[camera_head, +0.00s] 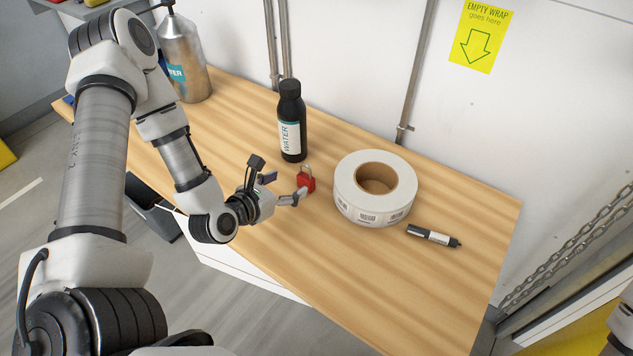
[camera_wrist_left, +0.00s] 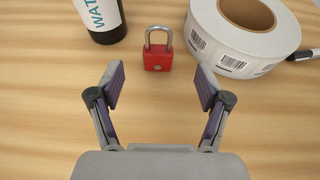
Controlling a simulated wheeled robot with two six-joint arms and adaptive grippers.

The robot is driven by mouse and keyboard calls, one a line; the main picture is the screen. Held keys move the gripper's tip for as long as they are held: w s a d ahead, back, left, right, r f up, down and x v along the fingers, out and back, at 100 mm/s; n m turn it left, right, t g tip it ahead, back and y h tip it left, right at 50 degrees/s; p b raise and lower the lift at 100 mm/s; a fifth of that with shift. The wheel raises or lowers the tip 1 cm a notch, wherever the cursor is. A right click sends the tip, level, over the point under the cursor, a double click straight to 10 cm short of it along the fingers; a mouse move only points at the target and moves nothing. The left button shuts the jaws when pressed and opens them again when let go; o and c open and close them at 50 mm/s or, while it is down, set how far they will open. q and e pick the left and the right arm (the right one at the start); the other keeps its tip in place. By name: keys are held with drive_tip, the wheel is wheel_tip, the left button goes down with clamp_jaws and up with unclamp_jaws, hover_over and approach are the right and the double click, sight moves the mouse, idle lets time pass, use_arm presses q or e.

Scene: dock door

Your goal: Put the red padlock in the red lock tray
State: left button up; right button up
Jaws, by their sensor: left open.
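The red padlock (camera_head: 306,182) stands on the wooden table between the black water bottle and the label roll. In the left wrist view the padlock (camera_wrist_left: 157,54) shows its red body and silver shackle, just beyond the fingertips. My left gripper (camera_head: 281,188) is open and low over the table, its fingers pointing at the padlock. In the left wrist view the gap between its fingers (camera_wrist_left: 160,88) is empty, and the padlock lies ahead of that gap. I cannot make out a red lock tray for certain. My right gripper is not in view.
A black water bottle (camera_head: 291,122) stands behind the padlock. A white label roll (camera_head: 375,188) sits right of it, with a marker (camera_head: 434,237) beyond. A metal bottle (camera_head: 183,60) stands at the back left. The table's front right (camera_head: 400,300) is bare.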

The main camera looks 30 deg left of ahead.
sight(303, 179)
use_arm(q)
drive_tip(key=shift+w+f+b, duration=0.1)
drive_tip(key=shift+f+b, duration=0.25)
drive_tip(key=shift+f, duration=0.35)
drive_tip(key=x, duration=0.4)
drive_tip(key=shift+w+f, duration=0.1)
drive_tip(key=shift+w, duration=0.15)
drive_tip(key=x, duration=0.4)
drive_tip(key=shift+f+p, duration=0.2)
drive_tip(key=shift+p, duration=0.1)
drive_tip(key=shift+s+r, duration=0.1)
drive_tip(key=c, duration=1.3)
